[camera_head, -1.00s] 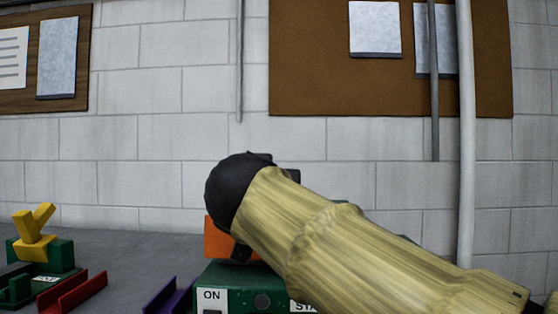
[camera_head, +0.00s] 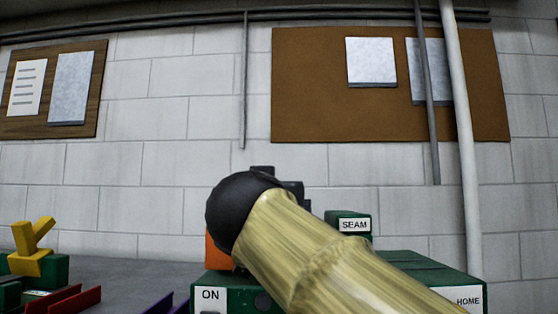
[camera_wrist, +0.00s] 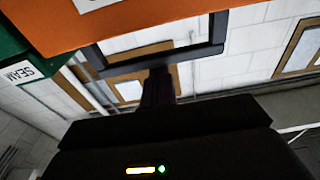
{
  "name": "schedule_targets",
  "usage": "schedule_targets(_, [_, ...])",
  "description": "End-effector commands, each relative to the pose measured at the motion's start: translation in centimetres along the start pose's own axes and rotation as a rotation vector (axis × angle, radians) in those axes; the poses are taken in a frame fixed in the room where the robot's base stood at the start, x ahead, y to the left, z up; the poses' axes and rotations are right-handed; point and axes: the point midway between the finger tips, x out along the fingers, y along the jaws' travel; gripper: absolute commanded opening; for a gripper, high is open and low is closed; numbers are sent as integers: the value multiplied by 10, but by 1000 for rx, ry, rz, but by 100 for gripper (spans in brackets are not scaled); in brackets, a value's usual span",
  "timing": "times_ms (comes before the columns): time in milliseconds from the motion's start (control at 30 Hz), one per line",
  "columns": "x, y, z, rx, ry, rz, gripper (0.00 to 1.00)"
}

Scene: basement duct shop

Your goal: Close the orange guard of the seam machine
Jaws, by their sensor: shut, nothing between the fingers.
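The seam machine (camera_head: 400,268) is a green body with ON and HOME labels and a raised block marked SEAM, low in the head view. Its orange guard (camera_head: 217,252) shows there only as a small patch, mostly hidden behind my arm. In the wrist view the guard (camera_wrist: 150,22) is a broad orange panel across the top, with a dark frame-like handle (camera_wrist: 205,50) along its lower edge. My gripper (camera_wrist: 158,80) is shut and empty, its dark fingers reaching up close to the handle. I cannot tell whether they touch it.
A yellow forked part on a green block (camera_head: 32,258) stands at the far left. Red channels (camera_head: 65,302) and a purple piece (camera_head: 160,304) lie left of the machine. A block wall with notice boards (camera_head: 400,115) and pipes (camera_head: 460,130) stands behind.

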Motion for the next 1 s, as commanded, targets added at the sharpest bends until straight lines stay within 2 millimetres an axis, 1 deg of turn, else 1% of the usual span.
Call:
schedule_targets(33, [3,-2,13,-3,-27,5,0])
schedule_targets(367, [3,-4,13,-3,-28,2,0])
schedule_targets(533, [4,-3,2,-3,-25,2,0])
schedule_targets(667, [5,-2,-16,-1,-17,2,0])
schedule_targets(900, [6,0,-42,1,-4,1,0])
schedule_targets(933, [1,0,-36,1,-3,0,0])
schedule_targets(1000, [-6,1,-32,1,-2,2,0])
